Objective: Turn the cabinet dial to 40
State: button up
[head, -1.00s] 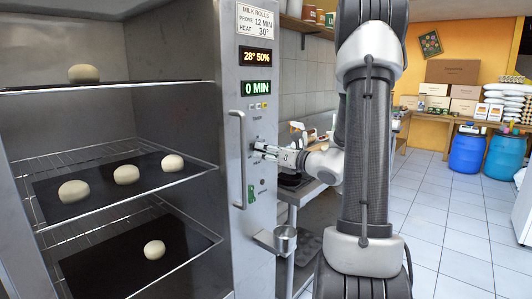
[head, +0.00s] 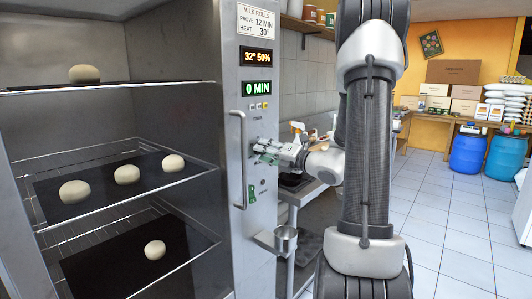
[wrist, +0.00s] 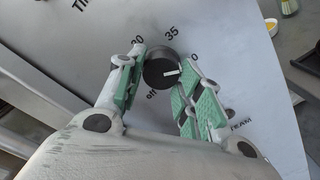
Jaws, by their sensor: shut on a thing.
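The cabinet dial (wrist: 157,63) is a round black knob with a white mark, which lies toward the right in the wrist view. Around it I read "35" at the top, "off" at the lower left, and partly covered numbers on both sides. My gripper (wrist: 161,60) has its green-padded fingers on either side of the knob and is shut on it. In the head view my gripper (head: 263,151) is at the cabinet's control panel and hides the dial. The upper display (head: 257,57) reads 32° 50%.
The lower display (head: 257,89) reads 0 MIN. A vertical door handle (head: 239,160) stands just left of my gripper. A green switch (head: 252,195) is below it. The open cabinet at left holds dough balls on dark trays (head: 85,198). Tiled floor is clear at right.

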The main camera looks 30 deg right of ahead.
jog(key=shift+f, duration=0.15)
dwell(0.3)
jog(key=o, duration=1)
jog(key=v, duration=1.2)
